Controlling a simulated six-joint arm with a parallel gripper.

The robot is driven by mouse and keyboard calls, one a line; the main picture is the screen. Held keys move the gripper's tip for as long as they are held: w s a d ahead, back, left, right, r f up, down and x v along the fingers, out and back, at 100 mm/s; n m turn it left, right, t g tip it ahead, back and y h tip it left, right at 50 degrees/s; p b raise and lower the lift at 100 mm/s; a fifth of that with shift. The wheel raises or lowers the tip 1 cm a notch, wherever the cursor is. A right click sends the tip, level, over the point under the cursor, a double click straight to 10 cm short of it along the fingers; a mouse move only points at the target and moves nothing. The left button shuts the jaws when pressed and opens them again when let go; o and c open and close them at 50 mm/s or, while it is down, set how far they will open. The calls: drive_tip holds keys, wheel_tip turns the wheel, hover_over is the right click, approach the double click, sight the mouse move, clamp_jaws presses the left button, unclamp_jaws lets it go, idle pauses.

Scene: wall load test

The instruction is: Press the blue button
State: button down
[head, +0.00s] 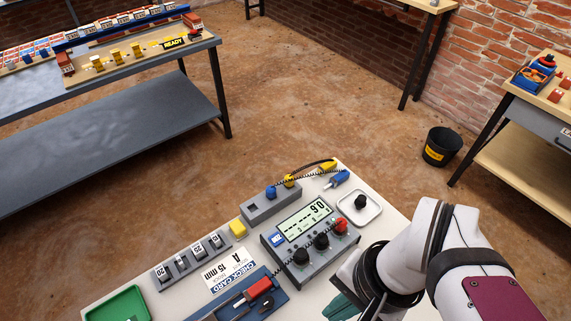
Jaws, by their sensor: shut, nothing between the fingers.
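A grey tester box (312,245) stands on the white bench top, with a lit display (304,219) reading 90 in its larger digits. A small blue button (278,239) with faint marks on it sits on the box at the left of the display. Black knobs and a red knob (340,226) line the box's near side. My gripper (343,307) is at the bottom edge, to the right of and nearer than the box, apart from the blue button. It is shut and empty; my wrist and the frame edge hide part of it.
A grey block (271,205) with a blue plug and coiled lead stands behind the box. A white dish (359,209) with a black knob lies right. A check card (229,268), a blue tray (240,301) with a red-handled tool, and a green tray (120,305) lie left.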

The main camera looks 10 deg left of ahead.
drive_tip(key=w+a+f+m+y, duration=0.2)
drive_tip(key=w+a+m+y, duration=0.2)
drive_tip(key=w+a+m, duration=0.5)
drive_tip(key=m+t+y, duration=0.2)
drive_tip(key=m, duration=1.1)
hover_over(281, 241)
wheel_tip(281, 241, down, 5)
drive_tip(key=shift+r, duration=0.15)
drive_tip(key=shift+f, duration=4.4)
drive_tip(key=shift+f, duration=0.4)
